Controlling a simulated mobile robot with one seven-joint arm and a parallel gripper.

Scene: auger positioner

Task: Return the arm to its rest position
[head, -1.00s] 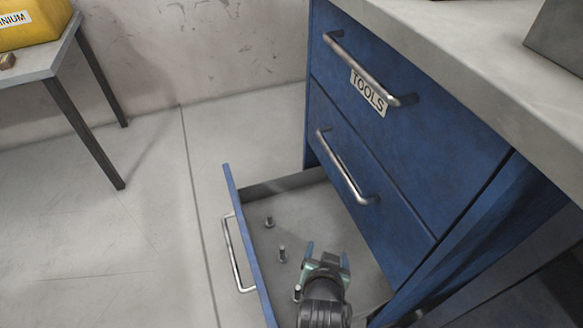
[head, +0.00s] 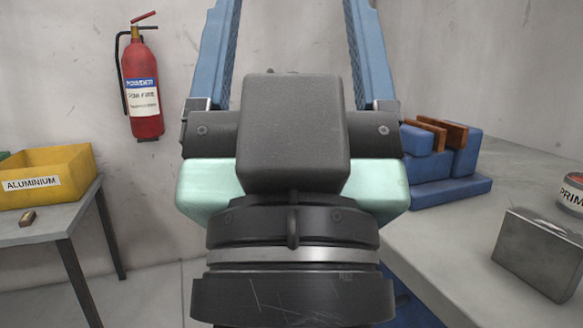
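My gripper (head: 295,35) fills the middle of the head view, raised close to the camera and pointing up and away. Its two blue fingers are spread wide with only wall visible between them, and their tips run past the top edge of the picture. Nothing shows between the fingers. My dark wrist and the pale green gripper body hide much of the scene behind, including most of the blue cabinet.
A grey worktop (head: 440,245) on the right carries a blue fixture (head: 445,190) with brown pieces, a grey metal block (head: 538,253) and a can (head: 574,192). On the left, a yellow bin (head: 50,172) stands on a table (head: 45,228). A red fire extinguisher (head: 141,85) hangs on the wall.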

